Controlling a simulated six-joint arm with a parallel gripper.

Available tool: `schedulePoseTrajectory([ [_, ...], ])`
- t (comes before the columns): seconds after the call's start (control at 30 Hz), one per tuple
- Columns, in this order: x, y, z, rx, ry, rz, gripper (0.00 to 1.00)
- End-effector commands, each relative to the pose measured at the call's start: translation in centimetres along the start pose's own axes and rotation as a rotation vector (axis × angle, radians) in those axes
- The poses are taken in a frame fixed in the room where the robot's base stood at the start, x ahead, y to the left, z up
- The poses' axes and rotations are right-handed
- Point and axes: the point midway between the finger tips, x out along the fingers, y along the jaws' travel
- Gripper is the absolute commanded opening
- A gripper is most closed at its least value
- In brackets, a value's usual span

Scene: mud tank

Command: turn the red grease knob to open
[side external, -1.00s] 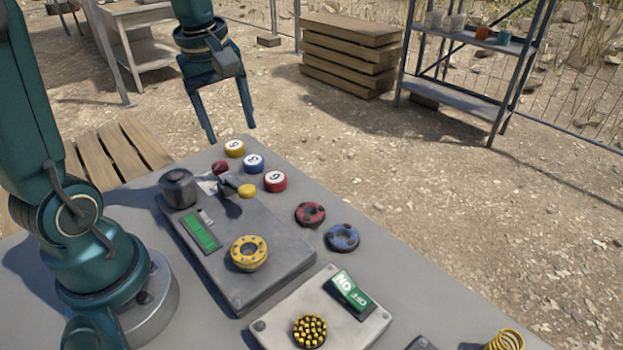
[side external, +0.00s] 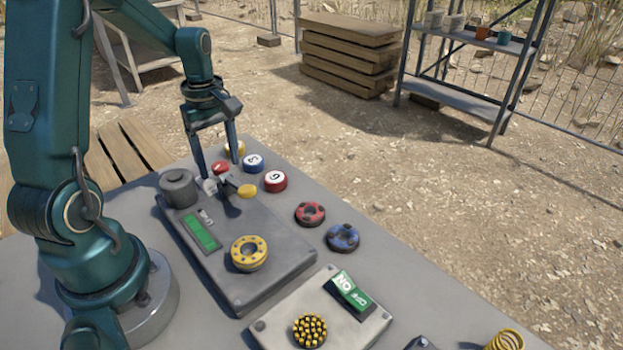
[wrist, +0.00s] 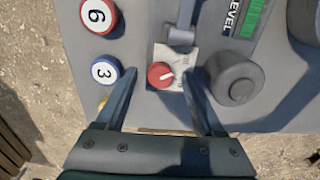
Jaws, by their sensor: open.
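The red grease knob (wrist: 160,76) is a small round knob with a white pointer mark, on a pale plate (wrist: 186,56). Its pointer aims right in the wrist view. In the side view the knob (side external: 219,168) is partly hidden by my fingers. My gripper (side external: 218,167) points down over it with its fingers apart. In the wrist view the fingers of my gripper (wrist: 160,80) lie on either side of the knob, with a gap on each side. I cannot tell whether they touch the plate.
A dark grey cylinder (wrist: 237,78) stands close by the right finger in the wrist view. A grey lever (wrist: 182,30) is beyond the knob. Numbered blue (wrist: 104,70) and red (wrist: 99,16) buttons lie to the left. A yellow ring knob (side external: 249,253) is farther along the panel.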

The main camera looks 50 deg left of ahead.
Motion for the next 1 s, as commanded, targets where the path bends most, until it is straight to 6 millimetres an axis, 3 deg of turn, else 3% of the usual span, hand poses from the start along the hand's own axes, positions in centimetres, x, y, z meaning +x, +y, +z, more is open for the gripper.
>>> schedulePoseTrajectory([
  [0.13,-0.02,0.0,0.01,0.0,0.0,0.0,0.66],
  [0.3,-0.04,0.0,0.01,0.0,0.0,0.0,0.01],
  [0.67,-0.07,0.0,0.01,0.039,0.0,0.0,0.0],
  [1.0,-0.1,0.0,0.02,0.263,0.0,0.0,0.0],
])
